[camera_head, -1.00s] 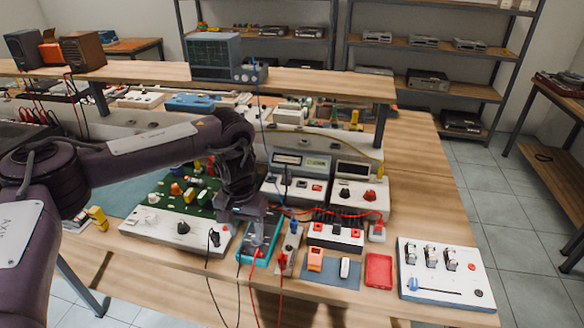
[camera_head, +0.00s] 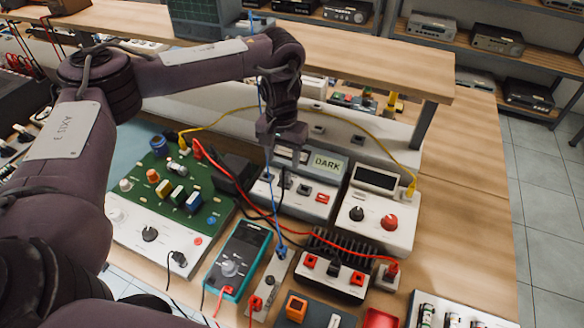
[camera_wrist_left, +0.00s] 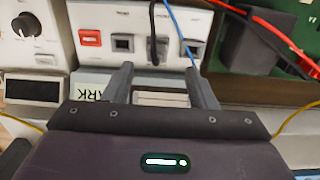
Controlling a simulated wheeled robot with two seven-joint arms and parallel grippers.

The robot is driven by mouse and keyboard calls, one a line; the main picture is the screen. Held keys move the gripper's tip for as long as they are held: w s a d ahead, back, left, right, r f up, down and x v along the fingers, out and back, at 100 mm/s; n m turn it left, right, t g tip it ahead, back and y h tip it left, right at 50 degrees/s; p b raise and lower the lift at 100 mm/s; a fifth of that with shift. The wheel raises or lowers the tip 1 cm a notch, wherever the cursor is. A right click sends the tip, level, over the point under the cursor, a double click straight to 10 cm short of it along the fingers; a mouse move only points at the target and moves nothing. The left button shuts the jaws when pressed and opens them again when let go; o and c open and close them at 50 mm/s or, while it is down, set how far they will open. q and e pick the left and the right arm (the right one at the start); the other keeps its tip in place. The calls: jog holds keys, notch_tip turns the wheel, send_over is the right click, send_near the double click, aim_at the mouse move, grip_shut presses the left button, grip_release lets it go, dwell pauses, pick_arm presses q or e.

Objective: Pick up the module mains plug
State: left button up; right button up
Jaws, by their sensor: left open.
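My left gripper (camera_head: 284,155) is open, pointing down over the back of a white module with a display reading DARK (camera_head: 302,188). In the left wrist view, its two fingers (camera_wrist_left: 161,88) stand apart, with a pale surface (camera_wrist_left: 160,98) visible between them. I cannot tell for certain which item is the module mains plug. A black lead (camera_wrist_left: 156,42) runs into the front panel of the DARK module, apart from the fingers. A blue lead (camera_wrist_left: 180,35) passes beside it. My right gripper is not in view.
A white module with a red knob (camera_head: 374,207) stands close on the right. A black box (camera_head: 236,173) and a green circuit board (camera_head: 172,188) are on the left. Red and yellow leads cross around the modules.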

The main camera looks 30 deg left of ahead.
aim_at(284, 175)
pick_arm(q)
jog(key=shift+s+f, duration=0.1)
jog(key=shift+f, duration=1)
jog(key=f, duration=0.4)
jog(key=shift+d+f, duration=0.2)
jog(key=shift+f, duration=0.2)
jog(key=c, duration=1)
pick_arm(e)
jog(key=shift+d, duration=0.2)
pick_arm(q)
jog(key=shift+r, duration=0.1)
